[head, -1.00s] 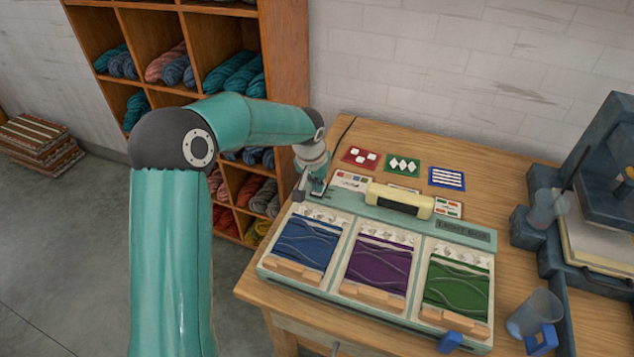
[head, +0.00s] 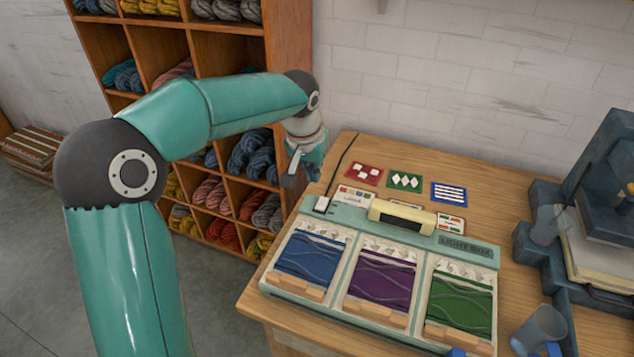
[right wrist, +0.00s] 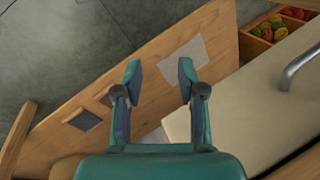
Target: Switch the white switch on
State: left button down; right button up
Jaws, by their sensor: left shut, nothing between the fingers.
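The light box (head: 338,285) lies on the wooden table, with blue, purple and green panels in its front. The small white switch (head: 322,204) is at its back left corner, now uncovered; it is too small to tell which way it is set. My left gripper (head: 291,172) is shut and empty, in the air above and to the left of the switch, apart from it. My right gripper (right wrist: 160,76) is open and empty in the right wrist view, over a wooden surface with a grey square on it.
A cream bar (head: 402,216) sits on the box's back edge. Red (head: 363,174), green (head: 405,181) and blue (head: 449,192) pattern cards lie behind it. A dark press (head: 590,220) and a clear cup with a blue handle (head: 540,330) stand right. A wool shelf (head: 290,60) stands behind my left arm.

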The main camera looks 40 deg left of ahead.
aim_at(324, 198)
pick_arm(q)
jog(key=shift+r, duration=0.25)
jog(key=shift+w+a+r+t+b, duration=0.1)
jog(key=shift+w+t+b, duration=0.05)
jog(key=shift+w+b, duration=0.3)
jog(key=shift+w+a+r+t+b, duration=0.1)
jog(key=shift+w+t+b, duration=0.1)
jog(key=shift+b, duration=0.35)
jog(key=shift+f, duration=0.1)
jog(key=p+x, duration=0.1)
jog(key=x, duration=1.3)
